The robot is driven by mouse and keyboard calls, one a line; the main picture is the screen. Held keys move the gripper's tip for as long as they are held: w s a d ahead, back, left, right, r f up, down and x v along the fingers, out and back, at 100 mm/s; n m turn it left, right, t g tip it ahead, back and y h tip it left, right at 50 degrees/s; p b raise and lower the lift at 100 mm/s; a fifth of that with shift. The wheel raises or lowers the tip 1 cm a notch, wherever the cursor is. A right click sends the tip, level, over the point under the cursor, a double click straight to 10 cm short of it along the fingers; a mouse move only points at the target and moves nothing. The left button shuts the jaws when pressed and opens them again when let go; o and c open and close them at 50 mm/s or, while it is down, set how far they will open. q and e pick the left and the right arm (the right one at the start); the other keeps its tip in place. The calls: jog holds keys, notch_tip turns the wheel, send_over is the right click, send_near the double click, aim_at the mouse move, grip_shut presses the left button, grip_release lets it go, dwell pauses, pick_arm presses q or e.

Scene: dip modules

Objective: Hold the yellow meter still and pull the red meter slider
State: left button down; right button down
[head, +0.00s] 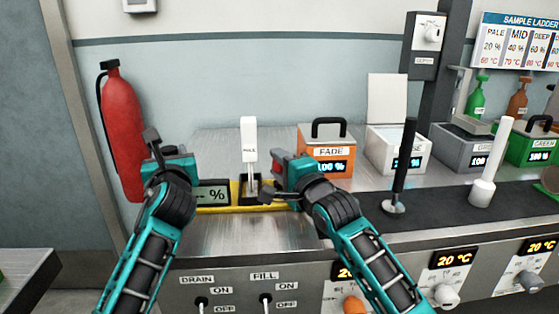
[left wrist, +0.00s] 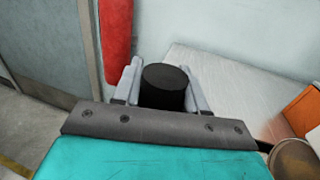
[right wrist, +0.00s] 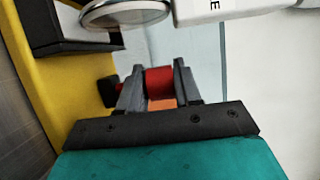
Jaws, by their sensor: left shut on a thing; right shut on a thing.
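The yellow meter (head: 237,209) sits on the metal bench, partly hidden by my arms. Its display (head: 212,195) reads "- %". My left gripper (head: 155,148) is at the meter's left end, shut on a black round handle (left wrist: 165,85). My right gripper (head: 276,167) is at the meter's right side, shut on the red slider (right wrist: 159,82), which also shows in the head view (head: 278,168). The meter's yellow body shows in the right wrist view (right wrist: 45,85). A white piece labelled PALE (head: 249,135) stands upright above the black holder (head: 249,190) on the meter.
A red fire extinguisher (head: 122,125) is at the left wall. The orange FADE box (head: 326,160) stands just behind my right gripper. A black rod on a stand (head: 403,165) and a white post (head: 489,170) are at right. Bare bench lies in front of the meter.

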aim_at(276, 168)
jog(key=shift+s, duration=1.9)
jog(key=c, duration=0.8)
grip_release()
jog(key=shift+c, duration=0.2)
jog(key=v, duration=1.2)
